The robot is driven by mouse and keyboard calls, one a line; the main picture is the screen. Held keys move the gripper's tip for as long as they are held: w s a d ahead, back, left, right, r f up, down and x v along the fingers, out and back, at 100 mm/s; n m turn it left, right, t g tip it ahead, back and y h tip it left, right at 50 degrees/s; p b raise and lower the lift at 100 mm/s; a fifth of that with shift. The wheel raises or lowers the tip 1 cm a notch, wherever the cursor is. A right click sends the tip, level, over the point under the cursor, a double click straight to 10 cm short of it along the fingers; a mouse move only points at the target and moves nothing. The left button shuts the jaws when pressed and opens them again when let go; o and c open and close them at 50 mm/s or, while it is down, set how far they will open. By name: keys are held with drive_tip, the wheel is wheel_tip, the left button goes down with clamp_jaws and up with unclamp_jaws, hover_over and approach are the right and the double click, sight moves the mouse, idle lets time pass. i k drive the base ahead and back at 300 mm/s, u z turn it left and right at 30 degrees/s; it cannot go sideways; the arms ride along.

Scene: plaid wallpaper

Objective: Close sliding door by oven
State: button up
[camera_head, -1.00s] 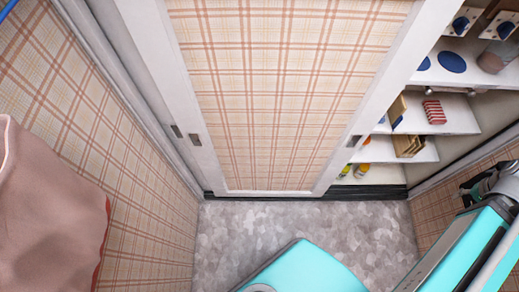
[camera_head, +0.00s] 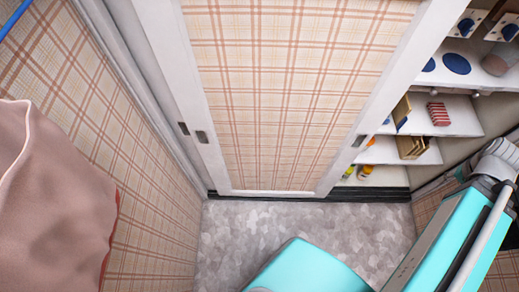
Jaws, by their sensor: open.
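The sliding door (camera_head: 290,90) is a white-framed panel with plaid covering. It stands at the left and middle of the closet opening, leaving the right part open with shelves showing. A recessed handle (camera_head: 358,141) sits on its right frame edge, and another handle (camera_head: 202,137) on its left frame edge. A further small handle (camera_head: 183,128) shows just left of that, on a white frame behind. My gripper is not in view; only my arm shows at the lower right, apart from the door. No oven can be made out.
The open shelves (camera_head: 455,118) hold a red striped item (camera_head: 438,113), wooden pieces (camera_head: 411,146), blue round items and yellow bottles. A pinkish cloth-like thing (camera_head: 50,200) stands at the left by the plaid wall.

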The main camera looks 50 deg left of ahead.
sight(274, 98)
drive_tip(key=u, duration=2.45)
drive_tip(key=k, duration=0.5)
drive_tip(key=z, duration=0.35)
drive_tip(key=i, duration=0.45)
drive_tip(key=z, duration=0.05)
